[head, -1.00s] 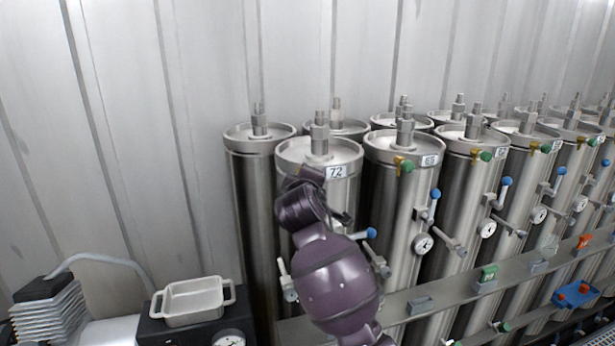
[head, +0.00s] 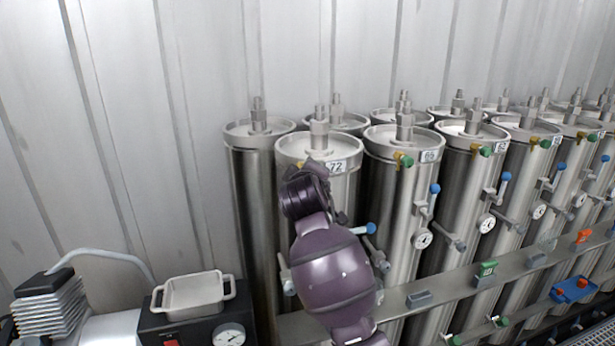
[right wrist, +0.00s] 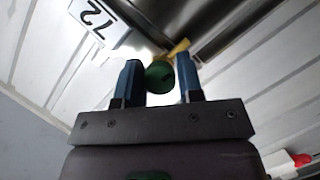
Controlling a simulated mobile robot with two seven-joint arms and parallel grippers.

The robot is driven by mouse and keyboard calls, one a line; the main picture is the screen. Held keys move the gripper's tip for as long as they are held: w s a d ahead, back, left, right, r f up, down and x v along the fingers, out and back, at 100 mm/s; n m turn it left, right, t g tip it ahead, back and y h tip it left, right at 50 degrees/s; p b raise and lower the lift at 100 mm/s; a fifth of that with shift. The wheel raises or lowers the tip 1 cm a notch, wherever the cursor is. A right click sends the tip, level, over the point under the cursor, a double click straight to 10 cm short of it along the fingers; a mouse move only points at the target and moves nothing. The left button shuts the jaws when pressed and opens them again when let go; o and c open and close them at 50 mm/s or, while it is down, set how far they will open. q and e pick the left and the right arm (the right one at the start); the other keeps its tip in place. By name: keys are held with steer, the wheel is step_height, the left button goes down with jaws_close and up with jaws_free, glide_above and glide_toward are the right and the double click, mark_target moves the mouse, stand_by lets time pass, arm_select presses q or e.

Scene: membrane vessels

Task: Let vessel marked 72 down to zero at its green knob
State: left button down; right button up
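The vessel marked 72 (head: 345,195) is a steel cylinder in the front row, its white tag (head: 337,167) below the rim. My right arm rises in front of it in the head view, hiding most of its front and its green knob. The right wrist view shows the tag (right wrist: 99,20) and the green knob (right wrist: 160,77) with a yellow fitting behind it. The knob lies between the two blue fingers of my right gripper (right wrist: 160,75) and about fills the gap. Whether the fingers press on it I cannot tell. My left gripper is out of view.
Neighbouring vessels (head: 400,200) stand close on the right, with green knobs, blue-handled valves and gauges (head: 422,239). A blue-tipped handle (head: 370,228) sticks out right of my arm. A grey tray (head: 195,294) rests on a black box at lower left. A rail (head: 450,289) crosses the vessels' fronts.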

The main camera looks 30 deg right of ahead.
steer(key=o, duration=0.4)
arm_select(q)
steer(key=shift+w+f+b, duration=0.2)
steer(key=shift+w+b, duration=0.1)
steer(key=shift+b, duration=0.4)
arm_select(e)
steer(key=v, duration=1.1)
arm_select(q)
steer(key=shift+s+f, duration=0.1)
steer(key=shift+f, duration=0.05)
arm_select(e)
steer(key=shift+w, duration=0.1)
